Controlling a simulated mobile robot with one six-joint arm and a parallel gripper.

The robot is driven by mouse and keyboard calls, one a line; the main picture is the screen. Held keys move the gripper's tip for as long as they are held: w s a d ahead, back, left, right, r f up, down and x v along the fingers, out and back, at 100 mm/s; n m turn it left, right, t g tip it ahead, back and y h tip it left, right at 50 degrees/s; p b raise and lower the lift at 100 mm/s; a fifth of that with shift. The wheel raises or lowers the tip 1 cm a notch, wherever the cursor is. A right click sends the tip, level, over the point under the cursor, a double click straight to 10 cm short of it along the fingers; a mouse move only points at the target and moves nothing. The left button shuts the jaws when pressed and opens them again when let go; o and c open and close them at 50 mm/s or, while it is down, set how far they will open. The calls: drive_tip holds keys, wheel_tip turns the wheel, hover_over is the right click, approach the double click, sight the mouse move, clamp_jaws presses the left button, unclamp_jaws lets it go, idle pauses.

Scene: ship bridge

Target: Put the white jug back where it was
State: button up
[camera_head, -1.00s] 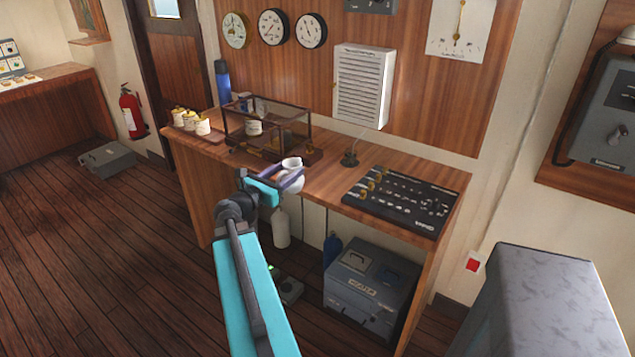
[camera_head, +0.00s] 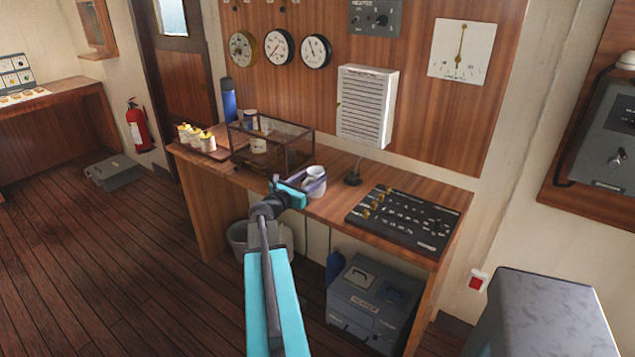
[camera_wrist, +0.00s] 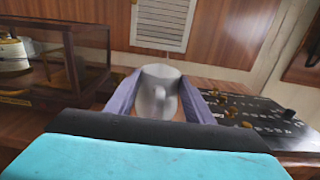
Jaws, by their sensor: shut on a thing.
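The white jug (camera_head: 314,183) is at the front edge of the wooden console desk, to the right of the glass case. My gripper (camera_head: 304,188) is shut on it, with its two purple fingers on either side.
The glass case (camera_head: 286,152) stands left of the jug. A black switch panel (camera_head: 402,222) lies on the right of the desk (camera_head: 330,209). Yellow-topped white pots (camera_head: 196,138) sit on the left end.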

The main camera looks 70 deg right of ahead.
sight(320, 172)
drive_tip(key=shift+p+x, duration=0.3)
drive_tip(key=shift+x, duration=1.35)
drive_tip(key=shift+w+f, duration=0.1)
drive_tip(key=shift+f, duration=0.05)
drive_tip(key=shift+d, duration=0.6)
drive_tip(key=shift+f+p, duration=0.85)
drive_tip(key=shift+f, duration=0.95)
drive_tip(key=shift+f, duration=0.2)
drive_tip(key=o, duration=1.5)
drive_tip(key=shift+r, duration=0.2)
drive_tip(key=shift+b+v, duration=2)
drive_tip(key=shift+v, duration=3.95)
